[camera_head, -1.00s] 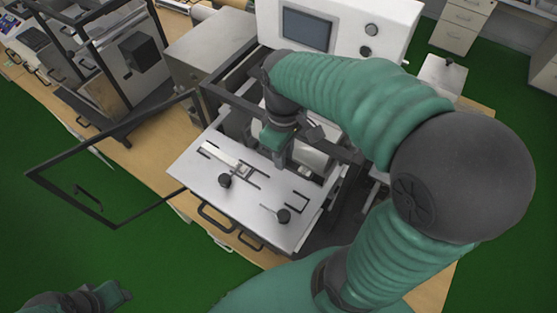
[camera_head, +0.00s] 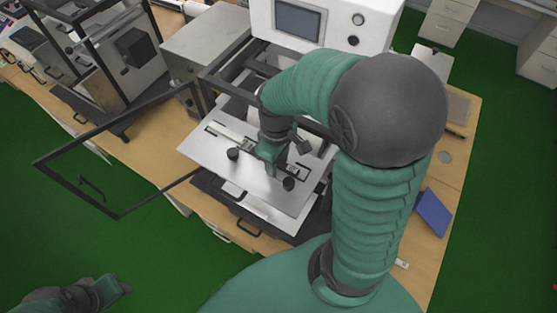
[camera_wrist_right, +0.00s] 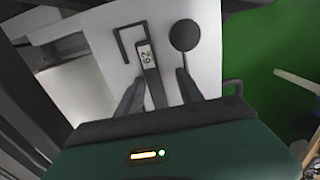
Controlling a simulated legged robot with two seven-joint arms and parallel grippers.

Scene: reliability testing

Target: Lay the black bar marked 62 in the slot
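The black bar marked 62 (camera_wrist_right: 149,70) shows in the right wrist view, with its label upright near its far end. It lies over a white slotted plate, beside a dark bracket-shaped slot outline (camera_wrist_right: 121,42); I cannot tell whether it is seated. My right gripper (camera_wrist_right: 160,75) has its fingers apart on either side of the bar, with white plate visible on the right side. My left gripper (camera_head: 112,290) is at the bottom left, away from the plate.
Two black knobs stand on the plate, one on the left (camera_head: 233,154) and one on the right (camera_head: 289,184). An open framed door (camera_head: 75,205) reaches out left. A white machine with a screen (camera_head: 298,20) is behind. A blue object (camera_head: 433,212) lies at right.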

